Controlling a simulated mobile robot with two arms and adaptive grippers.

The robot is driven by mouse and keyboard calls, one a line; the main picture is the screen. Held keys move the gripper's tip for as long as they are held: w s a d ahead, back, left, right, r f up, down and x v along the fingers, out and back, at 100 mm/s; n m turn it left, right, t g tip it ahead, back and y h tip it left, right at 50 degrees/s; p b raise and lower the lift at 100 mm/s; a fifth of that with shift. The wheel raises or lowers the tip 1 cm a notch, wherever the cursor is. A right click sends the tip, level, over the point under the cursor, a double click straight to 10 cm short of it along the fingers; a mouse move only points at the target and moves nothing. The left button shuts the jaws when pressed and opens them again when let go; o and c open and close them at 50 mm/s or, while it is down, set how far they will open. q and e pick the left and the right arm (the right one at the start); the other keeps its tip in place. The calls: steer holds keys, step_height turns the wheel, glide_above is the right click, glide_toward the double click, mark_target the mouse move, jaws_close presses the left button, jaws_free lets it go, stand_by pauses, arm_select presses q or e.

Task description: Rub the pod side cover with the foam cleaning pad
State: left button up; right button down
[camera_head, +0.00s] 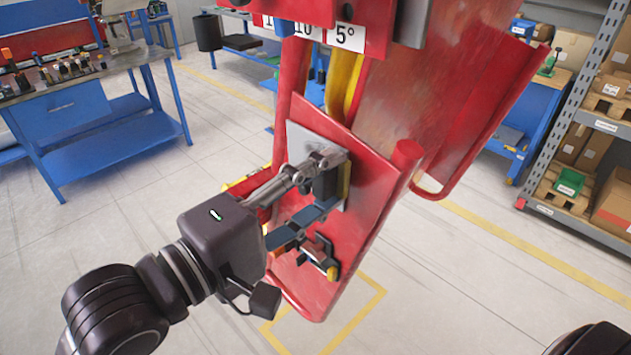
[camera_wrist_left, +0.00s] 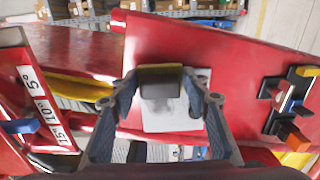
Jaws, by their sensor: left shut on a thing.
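The pod side cover (camera_head: 372,225) is a red, tilted panel with a pale grey plate (camera_head: 306,146) on its face. In the left wrist view the cover (camera_wrist_left: 235,48) fills the middle, and the grey plate (camera_wrist_left: 165,121) shows dark smudges. My left gripper (camera_head: 328,190) is shut on the foam cleaning pad (camera_wrist_left: 160,84), which is dark with a yellow layer. The pad (camera_head: 345,185) is at the grey plate, touching or very close; I cannot tell which. It hides part of the plate. My right gripper is out of view.
A black bracket with red and yellow parts (camera_head: 318,252) sticks out of the cover below the gripper; it also shows in the left wrist view (camera_wrist_left: 290,105). A blue workbench (camera_head: 85,100) stands left, a shelf with boxes (camera_head: 585,130) right.

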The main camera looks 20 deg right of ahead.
mark_target(305, 152)
arm_select(q)
steer(key=shift+f, duration=0.1)
steer(key=w+b, duration=0.1)
steer(key=w, duration=0.1)
steer(key=w+a+b, duration=0.1)
steer(key=w+b, duration=0.3)
steer(key=shift+w+a, duration=0.1)
steer(key=shift+a, duration=0.3)
steer(key=shift+w+a, duration=0.15)
steer(key=shift+w, duration=0.35)
steer(key=shift+f, duration=0.1)
